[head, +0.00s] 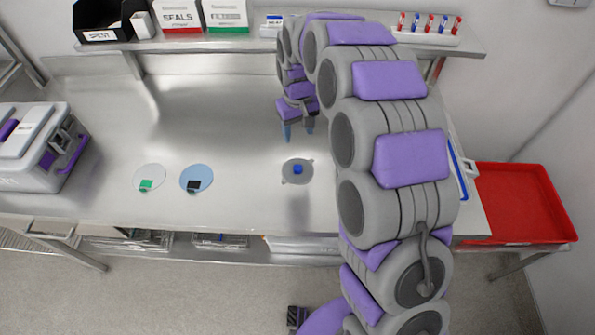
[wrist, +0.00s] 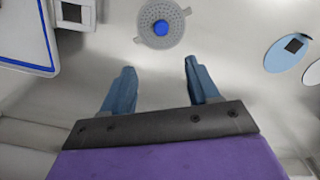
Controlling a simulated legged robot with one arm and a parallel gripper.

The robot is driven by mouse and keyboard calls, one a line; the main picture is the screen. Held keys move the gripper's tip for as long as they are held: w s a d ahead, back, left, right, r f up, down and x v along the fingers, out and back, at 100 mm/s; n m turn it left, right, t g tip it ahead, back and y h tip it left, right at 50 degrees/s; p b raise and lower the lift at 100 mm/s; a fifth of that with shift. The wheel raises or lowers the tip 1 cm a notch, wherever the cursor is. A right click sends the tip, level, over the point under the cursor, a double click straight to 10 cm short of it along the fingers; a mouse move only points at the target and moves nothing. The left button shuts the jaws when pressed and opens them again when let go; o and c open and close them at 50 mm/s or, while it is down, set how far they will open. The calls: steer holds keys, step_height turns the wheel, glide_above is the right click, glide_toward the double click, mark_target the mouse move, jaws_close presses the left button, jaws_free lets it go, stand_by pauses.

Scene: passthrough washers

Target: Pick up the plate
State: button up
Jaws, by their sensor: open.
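A round grey perforated plate (head: 297,177) with a blue knob at its centre lies on the steel table. The same plate shows at the top of the wrist view (wrist: 162,35), with small tabs on its rim. My gripper (head: 298,135) hangs above the table, fingers pointing down, behind the plate in the head view. In the wrist view its two blue fingertips (wrist: 157,75) are well apart with nothing between them. The plate lies beyond the fingertips and apart from them.
A white disc (head: 149,178) with a green square and a blue disc (head: 197,179) with a black square lie left of the plate. A grey case (head: 30,148) stands at the far left. A red tray (head: 521,203) is at the right. A shelf (head: 190,42) with boxes runs along the back.

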steer(key=b, duration=0.2)
glide_above(297, 166)
steer(key=f, duration=1)
steer(key=shift+w+f, duration=0.15)
steer(key=shift+w, duration=0.05)
steer(key=f+b, duration=0.1)
steer(key=f, duration=0.4)
steer(key=shift+s+b, duration=0.2)
steer(key=shift+b, duration=0.2)
steer(key=shift+c, duration=0.3)
jaws_close()
